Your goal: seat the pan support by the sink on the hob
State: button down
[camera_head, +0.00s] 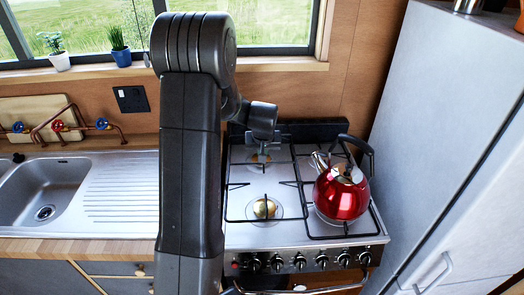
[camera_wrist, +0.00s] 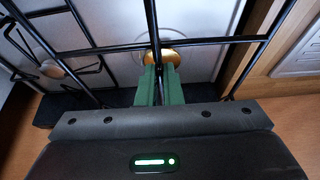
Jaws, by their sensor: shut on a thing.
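The pan support (camera_head: 228,190), a black wire grid, is over the left half of the hob (camera_head: 285,240). My gripper (camera_head: 261,156) is above the back left of the hob in the head view. In the wrist view its green fingers (camera_wrist: 155,84) are shut on a bar of the pan support (camera_wrist: 100,48). A brass burner (camera_head: 264,207) shows through the grid; a brass burner also shows beyond the fingertips in the wrist view (camera_wrist: 161,57). Whether the grid rests on the hob or hangs just above it, I cannot tell.
A red kettle (camera_head: 341,192) stands on the right pan support (camera_head: 306,205), close beside the held grid. The sink (camera_head: 50,190) and its bare drainer are to the left. A tall grey cabinet (camera_head: 445,130) bounds the right. The window sill holds two small plants.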

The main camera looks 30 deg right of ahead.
jog(key=shift+f+b, duration=1.85)
jog(key=shift+f, duration=1.15)
jog(key=shift+b, duration=0.5)
jog(key=shift+f+b, duration=2.15)
jog(key=shift+b, duration=0.25)
dwell(1.2)
dwell(0.3)
jog(key=c, duration=1.5)
grip_release()
jog(key=shift+f, duration=0.1)
jog(key=shift+s, duration=0.1)
